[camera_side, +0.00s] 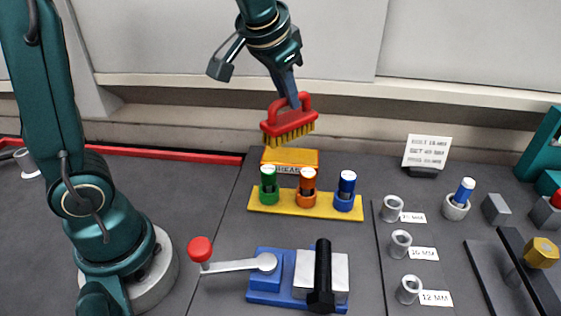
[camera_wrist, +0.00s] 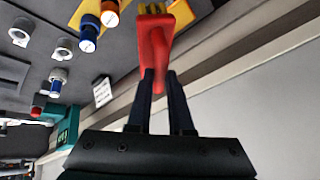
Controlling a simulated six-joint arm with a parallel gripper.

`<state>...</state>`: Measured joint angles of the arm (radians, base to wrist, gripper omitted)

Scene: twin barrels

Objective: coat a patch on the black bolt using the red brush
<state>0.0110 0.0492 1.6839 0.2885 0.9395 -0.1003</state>
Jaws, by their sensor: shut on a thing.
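The red brush (camera_side: 290,121) has a red handle and yellow bristles pointing down. My gripper (camera_side: 292,98) is shut on its handle and holds it in the air above the back of the table. In the wrist view the brush (camera_wrist: 155,45) sits between the two dark fingers of my gripper (camera_wrist: 158,80). The black bolt (camera_side: 322,272) lies with its head toward the front on the grey block of a blue vise (camera_side: 262,286). The brush is apart from the bolt, behind and above it. The bolt does not show clearly in the wrist view.
A yellow rack (camera_side: 256,204) holds green, orange and blue cylinders. An orange box (camera_side: 291,157) stands behind it. The vise has a red-knobbed lever (camera_side: 200,250). Several grey sockets (camera_side: 400,243) with labels and a white sign (camera_side: 427,151) stand to the right.

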